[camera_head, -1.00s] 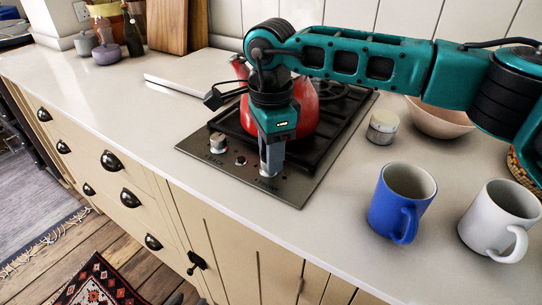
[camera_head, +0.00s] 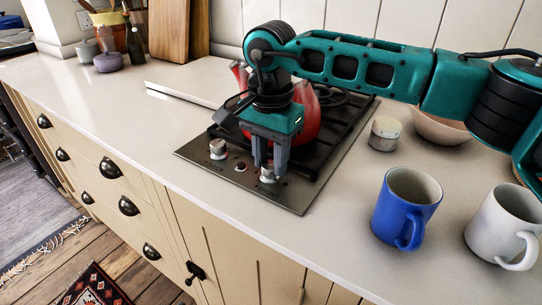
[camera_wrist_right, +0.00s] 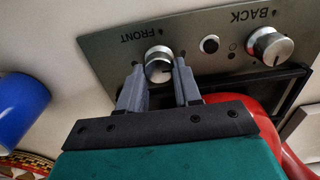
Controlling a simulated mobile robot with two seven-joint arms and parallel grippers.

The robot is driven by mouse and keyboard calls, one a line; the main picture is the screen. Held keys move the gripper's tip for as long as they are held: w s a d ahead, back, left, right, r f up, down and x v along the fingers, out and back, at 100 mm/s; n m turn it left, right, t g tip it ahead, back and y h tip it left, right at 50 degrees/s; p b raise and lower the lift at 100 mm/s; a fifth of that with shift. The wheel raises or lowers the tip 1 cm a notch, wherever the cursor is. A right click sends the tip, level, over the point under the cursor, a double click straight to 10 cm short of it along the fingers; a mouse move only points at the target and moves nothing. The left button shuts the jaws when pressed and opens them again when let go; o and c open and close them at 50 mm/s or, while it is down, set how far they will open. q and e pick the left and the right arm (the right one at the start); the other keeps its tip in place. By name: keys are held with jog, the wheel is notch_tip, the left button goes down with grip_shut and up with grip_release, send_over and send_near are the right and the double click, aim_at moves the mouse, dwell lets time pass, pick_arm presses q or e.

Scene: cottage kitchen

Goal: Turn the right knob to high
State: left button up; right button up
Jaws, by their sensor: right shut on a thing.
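The right knob (camera_head: 268,177) is a silver knob on the cooktop's steel front strip, beside the word FRONT. It also shows in the right wrist view (camera_wrist_right: 158,66). My right gripper (camera_head: 268,168) points down over it and is shut on it, with one grey finger on each side; the fingers also show in the right wrist view (camera_wrist_right: 159,72). I cannot read the knob's setting. The left knob (camera_head: 217,148), marked BACK in the right wrist view (camera_wrist_right: 268,46), stands free. My left gripper is not in view.
A red kettle (camera_head: 306,112) sits on the black grate (camera_head: 335,135) behind my gripper. A lidded jar (camera_head: 384,134), a bowl (camera_head: 440,126), a blue mug (camera_head: 404,205) and a white mug (camera_head: 502,225) stand to the right. The counter at left (camera_head: 120,105) is clear.

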aim_at(271, 163)
dwell(0.4)
jog(key=o, duration=1)
jog(key=shift+o, duration=0.2)
jog(key=shift+r, duration=0.15)
notch_tip(271, 163, up, 13)
jog(key=p, duration=0.1)
jog(key=shift+f, duration=0.2)
